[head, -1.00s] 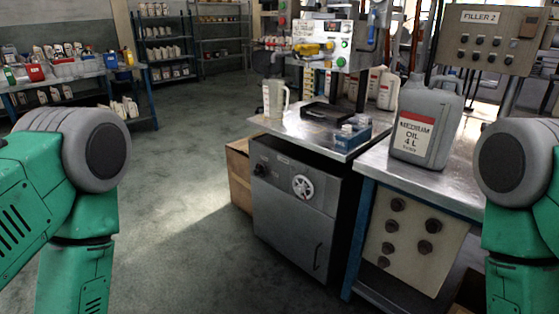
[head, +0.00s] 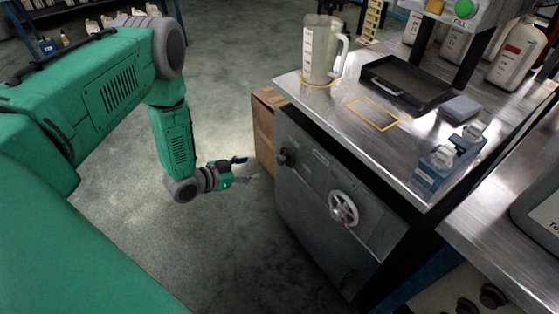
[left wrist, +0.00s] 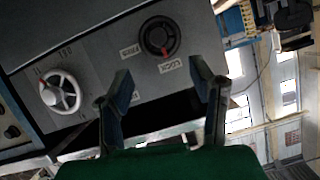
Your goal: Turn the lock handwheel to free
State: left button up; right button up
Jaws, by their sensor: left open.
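A small black handwheel (head: 287,157) sits on the upper left of the grey cabinet's front. In the left wrist view this black handwheel (left wrist: 160,37) has a red mark, and beside it are labels that appear to read FREE and LOCK. A white spoked handwheel (head: 343,208) is to its right on the same front; it also shows at left in the left wrist view (left wrist: 60,92). My left gripper (head: 244,171) is open and empty, left of the cabinet and apart from both wheels. In its wrist view the black wheel lies beyond the fingertips. My right gripper is out of view.
The steel top (head: 335,108) above the wheels carries a clear jug (head: 321,50), a black tray (head: 405,83) and a blue holder with bottles (head: 440,165). A cardboard box (head: 265,125) stands by the cabinet's left side. The floor in front is clear.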

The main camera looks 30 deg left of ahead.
pick_arm(q)
jog(key=b, duration=0.1)
send_near(279, 162)
jog(key=w+d, duration=0.1)
jog(key=w, duration=0.1)
jog(key=x, duration=0.2)
jog(key=b+x, duration=0.1)
jog(key=x, duration=0.2)
jog(key=b+x, duration=0.1)
jog(key=x, duration=0.2)
jog(key=shift+a+f, duration=0.25)
jog(key=shift+f, duration=0.1)
jog(key=shift+d+r, duration=0.1)
jog(key=shift+d, duration=0.15)
jog(key=shift+s, duration=0.1)
jog(key=c, duration=0.7)
jog(key=shift+a, duration=0.2)
grip_shut()
jog(key=shift+c, duration=2.2)
grip_release()
jog(key=shift+a+f, duration=0.15)
jog(key=shift+f, duration=0.05)
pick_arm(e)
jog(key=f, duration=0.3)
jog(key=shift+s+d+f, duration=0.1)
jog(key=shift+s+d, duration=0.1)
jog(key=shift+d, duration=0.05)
